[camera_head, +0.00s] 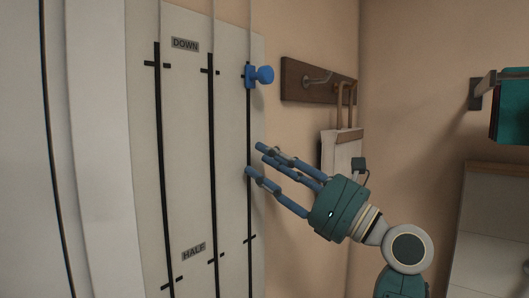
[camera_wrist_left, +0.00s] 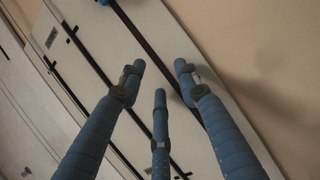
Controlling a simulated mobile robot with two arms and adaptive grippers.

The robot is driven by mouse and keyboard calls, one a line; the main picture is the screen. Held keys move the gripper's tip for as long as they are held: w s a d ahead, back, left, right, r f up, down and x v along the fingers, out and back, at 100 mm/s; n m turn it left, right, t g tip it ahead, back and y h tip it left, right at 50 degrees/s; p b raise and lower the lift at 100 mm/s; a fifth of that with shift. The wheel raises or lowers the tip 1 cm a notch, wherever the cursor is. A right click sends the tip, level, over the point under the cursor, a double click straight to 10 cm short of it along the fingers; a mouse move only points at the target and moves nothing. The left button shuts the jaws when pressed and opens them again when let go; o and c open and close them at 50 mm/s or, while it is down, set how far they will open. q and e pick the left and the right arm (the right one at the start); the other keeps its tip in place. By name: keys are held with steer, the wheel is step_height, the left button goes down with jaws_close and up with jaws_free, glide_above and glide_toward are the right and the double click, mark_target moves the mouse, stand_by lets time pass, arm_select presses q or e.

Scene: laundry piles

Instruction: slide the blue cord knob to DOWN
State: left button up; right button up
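The blue cord knob (camera_head: 265,75) sits near the top of the rightmost dark slot of the pale panel (camera_head: 185,150). It is about level with the row of upper tick marks beside the DOWN label (camera_head: 185,44). The HALF label (camera_head: 193,251) is far lower. My left gripper (camera_head: 258,160) is below the knob and apart from it, its blue fingers pointing at the rightmost slot. In the left wrist view the fingers (camera_wrist_left: 160,85) are spread with nothing held between them. A small blue bit, probably the knob (camera_wrist_left: 103,2), shows at that view's top edge.
A wooden hook board (camera_head: 300,80) with a hanging pale item (camera_head: 341,150) is on the wall right of the panel. A rail with teal cloth (camera_head: 511,110) is at the far right. The wall between panel and hooks is bare.

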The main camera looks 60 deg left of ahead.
arm_select(q)
steer(key=shift+s+a+r, duration=0.1)
steer(key=shift+a+r, duration=0.05)
steer(key=shift+a, duration=0.2)
steer(key=shift+c, duration=0.5)
jaws_close()
steer(key=shift+o, duration=0.5)
jaws_free()
steer(key=v, duration=1.2)
